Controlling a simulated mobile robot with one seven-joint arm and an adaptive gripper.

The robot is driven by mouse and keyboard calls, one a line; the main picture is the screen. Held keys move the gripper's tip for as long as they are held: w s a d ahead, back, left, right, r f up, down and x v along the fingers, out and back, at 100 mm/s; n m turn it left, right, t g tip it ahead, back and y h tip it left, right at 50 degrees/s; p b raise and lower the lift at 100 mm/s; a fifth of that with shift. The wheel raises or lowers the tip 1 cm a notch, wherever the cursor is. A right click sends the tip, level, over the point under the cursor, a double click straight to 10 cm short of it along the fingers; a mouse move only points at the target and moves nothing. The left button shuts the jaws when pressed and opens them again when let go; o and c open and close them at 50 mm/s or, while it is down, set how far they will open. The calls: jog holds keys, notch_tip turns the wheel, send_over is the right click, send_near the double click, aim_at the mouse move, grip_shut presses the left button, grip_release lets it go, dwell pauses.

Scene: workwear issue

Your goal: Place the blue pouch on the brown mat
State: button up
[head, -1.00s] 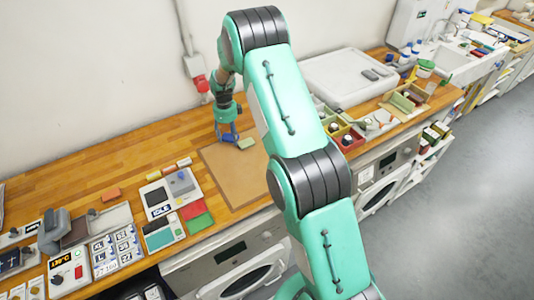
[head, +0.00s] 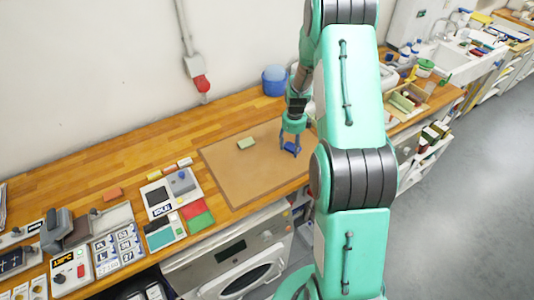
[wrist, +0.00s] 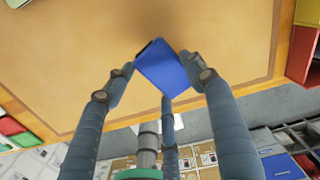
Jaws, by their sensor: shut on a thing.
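The blue pouch (wrist: 162,68) is held between the fingers of my gripper (wrist: 160,80) in the wrist view. In the head view my gripper (head: 290,146) points down over the right part of the brown mat (head: 235,180), with the pouch (head: 291,149) at its fingertips. The mat (wrist: 110,55) fills much of the wrist view behind the pouch. I cannot tell whether the pouch touches the mat or hangs above it.
Red and green pads (head: 196,213) and a label device (head: 160,197) stand left of the mat. A blue tub (head: 275,80) stands behind it. The mat's middle is clear.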

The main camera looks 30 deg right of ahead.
dwell(0.4)
jog(key=p, duration=0.1)
send_over(286, 135)
jog(key=shift+w+d+f, duration=0.1)
jog(key=shift+f, duration=0.65)
jog(key=shift+f, duration=0.1)
jog(key=shift+f+p, duration=0.35)
jog(key=shift+f, duration=1.3)
jog(key=shift+f, duration=0.1)
jog(key=o, duration=0.7)
jog(key=shift+f, duration=0.1)
jog(key=o, duration=0.4)
